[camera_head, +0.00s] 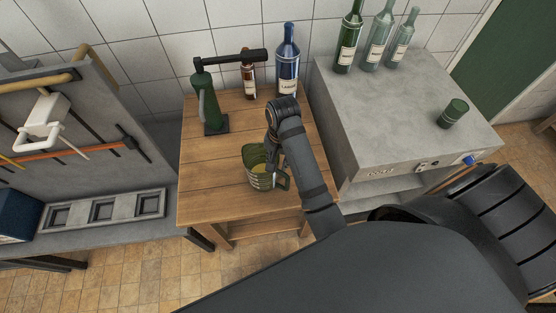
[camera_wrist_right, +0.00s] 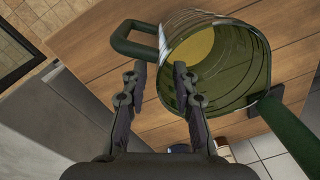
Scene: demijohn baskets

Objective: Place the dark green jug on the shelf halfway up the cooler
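The dark green jug (camera_head: 253,157) stands on the wooden table, its handle toward the right in the head view. In the right wrist view the jug (camera_wrist_right: 240,65) shows its open mouth and a yellowish bottom inside. My right gripper (camera_wrist_right: 160,69) is open, its two fingers apart at the jug's near rim, beside the handle. Whether a finger touches the jug, I cannot tell. The grey cooler (camera_head: 400,105) stands right of the table. Its shelf (camera_head: 385,188) shows as a front recess, partly hidden by my body. My left gripper is not in view.
A green press with a black lever (camera_head: 208,100), a brown bottle (camera_head: 249,78) and a blue bottle (camera_head: 288,62) stand at the table's back. Several green bottles (camera_head: 378,40) and a green cup (camera_head: 453,113) stand on the cooler. The table's front left is clear.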

